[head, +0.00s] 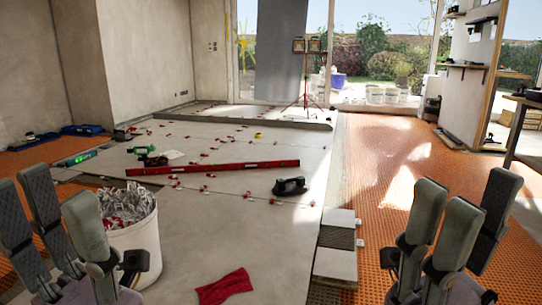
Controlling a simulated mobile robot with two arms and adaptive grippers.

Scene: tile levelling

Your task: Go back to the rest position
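My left gripper (62,225) is at the lower left of the head view, its fingers spread apart. It is beside and partly in front of a white bucket (138,243) filled with grey and red levelling pieces (126,205). My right gripper (455,225) is at the lower right, above the orange floor matting, with its fingers spread and nothing between them. A long red level (213,168) lies on the pale tiles (235,215). Several small red levelling pieces stand along the tile joints.
A black suction handle (289,187) and a green tool (145,152) lie on the tiles. A red cloth (225,286) lies at the front. Stacked tile pieces (336,264) sit at the tile edge. Orange matting (375,190) is mostly clear. A red tripod lamp (306,75) stands behind.

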